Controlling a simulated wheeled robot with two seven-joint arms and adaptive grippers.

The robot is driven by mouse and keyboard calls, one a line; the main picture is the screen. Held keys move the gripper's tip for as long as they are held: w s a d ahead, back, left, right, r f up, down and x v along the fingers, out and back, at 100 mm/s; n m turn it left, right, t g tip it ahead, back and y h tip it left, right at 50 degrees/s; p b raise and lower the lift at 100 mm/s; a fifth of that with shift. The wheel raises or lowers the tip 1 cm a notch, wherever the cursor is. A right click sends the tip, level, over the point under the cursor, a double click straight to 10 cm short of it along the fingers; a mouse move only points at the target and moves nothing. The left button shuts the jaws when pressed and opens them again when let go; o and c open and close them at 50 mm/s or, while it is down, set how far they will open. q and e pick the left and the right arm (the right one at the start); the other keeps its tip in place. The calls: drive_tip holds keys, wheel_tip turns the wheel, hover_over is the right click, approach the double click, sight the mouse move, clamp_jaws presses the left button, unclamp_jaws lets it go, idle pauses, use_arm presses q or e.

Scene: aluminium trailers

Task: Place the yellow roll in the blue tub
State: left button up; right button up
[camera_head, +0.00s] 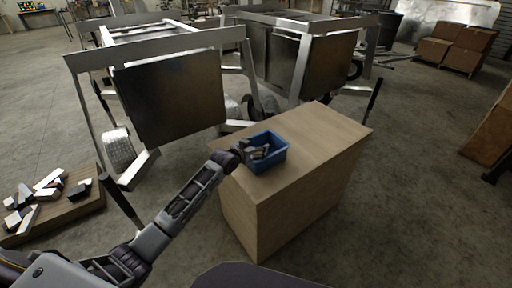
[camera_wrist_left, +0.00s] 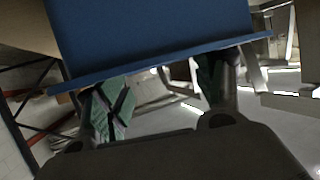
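The blue tub (camera_head: 277,157) sits on top of a wooden cabinet (camera_head: 315,143) in the head view. My left gripper (camera_head: 258,152) is at the tub, over its near left part. In the left wrist view, the fingers of my left gripper (camera_wrist_left: 165,88) stand well apart with green pads, and I see nothing between them. A blue wall of the tub (camera_wrist_left: 150,30) fills the top of that view, and its edge covers the fingertips. I do not see the yellow roll in either view; the tub's inside is partly hidden by my gripper. My right gripper is not in view.
Aluminium trailers (camera_head: 170,92) stand behind the cabinet. A low wooden platform (camera_head: 85,203) with several metal pieces is at the left. Cardboard boxes (camera_head: 470,40) are stacked at the back right. Open concrete floor lies right of the cabinet.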

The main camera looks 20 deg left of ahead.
use_arm(q)
drive_tip(key=shift+s+a+f, duration=0.1)
drive_tip(key=shift+a+f, duration=0.05)
drive_tip(key=shift+f, duration=0.05)
drive_tip(key=shift+r, duration=0.6)
drive_tip(key=shift+s+a+r, duration=0.2)
drive_tip(key=shift+s, duration=0.3)
drive_tip(key=p+v, duration=0.1)
drive_tip(key=v, duration=0.9)
drive_tip(key=shift+s+r, duration=0.25)
drive_tip(key=shift+r, duration=0.1)
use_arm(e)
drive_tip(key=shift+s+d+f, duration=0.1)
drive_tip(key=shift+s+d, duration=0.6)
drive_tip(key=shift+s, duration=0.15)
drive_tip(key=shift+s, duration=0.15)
